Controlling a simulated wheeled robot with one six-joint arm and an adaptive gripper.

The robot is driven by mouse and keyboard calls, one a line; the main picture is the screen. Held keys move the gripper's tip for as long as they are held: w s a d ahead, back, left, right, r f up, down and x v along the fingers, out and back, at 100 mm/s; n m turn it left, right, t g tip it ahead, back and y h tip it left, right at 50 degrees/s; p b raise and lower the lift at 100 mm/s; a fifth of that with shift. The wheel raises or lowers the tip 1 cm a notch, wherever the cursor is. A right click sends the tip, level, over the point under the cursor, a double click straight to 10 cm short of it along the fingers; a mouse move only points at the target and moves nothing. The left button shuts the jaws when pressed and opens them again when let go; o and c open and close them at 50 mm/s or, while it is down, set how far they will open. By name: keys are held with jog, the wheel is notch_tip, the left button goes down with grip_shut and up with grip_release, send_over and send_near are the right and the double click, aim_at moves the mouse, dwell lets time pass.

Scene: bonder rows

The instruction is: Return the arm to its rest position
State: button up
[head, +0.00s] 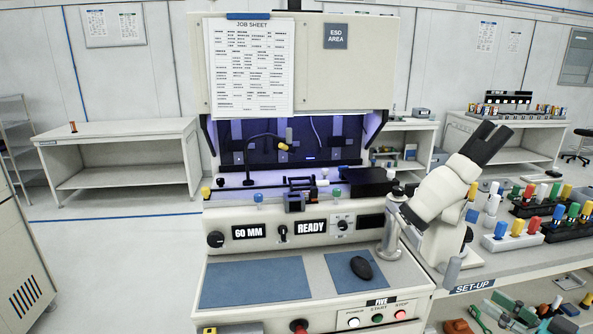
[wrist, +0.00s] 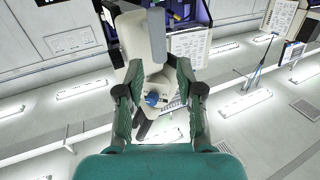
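My gripper (wrist: 158,78) shows in the wrist view, with a teal body at the bottom and two green fingers standing well apart. It is open, and I see nothing held between the fingers. A pale shape with dark parts and a blue round end shows behind the gap; I cannot tell its distance.
A bonder machine (head: 265,232) with a job sheet (head: 252,70) fills the middle of the head view. A microscope (head: 440,192) stands at its right. Beside it, the set-up bench (head: 490,268) holds several coloured-topped parts. A nearly bare table (head: 115,130) stands back left; floor before it is open.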

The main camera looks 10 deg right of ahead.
jog(key=s+a+f+m+g+h, duration=0.1)
jog(key=s+a+f+m+h, duration=0.35)
jog(key=a+f, duration=0.6)
jog(key=s+a+f+m+g+h, duration=0.1)
jog(key=s+a+f+m+h, duration=0.45)
jog(key=f, duration=0.75)
jog(key=s+a+f+n+g+y, duration=0.1)
jog(key=s+a, duration=0.3)
jog(key=s, duration=0.3)
jog(key=s+a+n+y, duration=0.1)
jog(key=s+a, duration=0.3)
jog(key=s, duration=0.3)
jog(key=s+a+r+n+t+y, duration=0.1)
jog(key=s+a+r+n, duration=0.3)
jog(key=s+r, duration=0.3)
jog(key=s, duration=0.4)
jog(key=shift+y, duration=0.3)
jog(key=shift+s, duration=0.1)
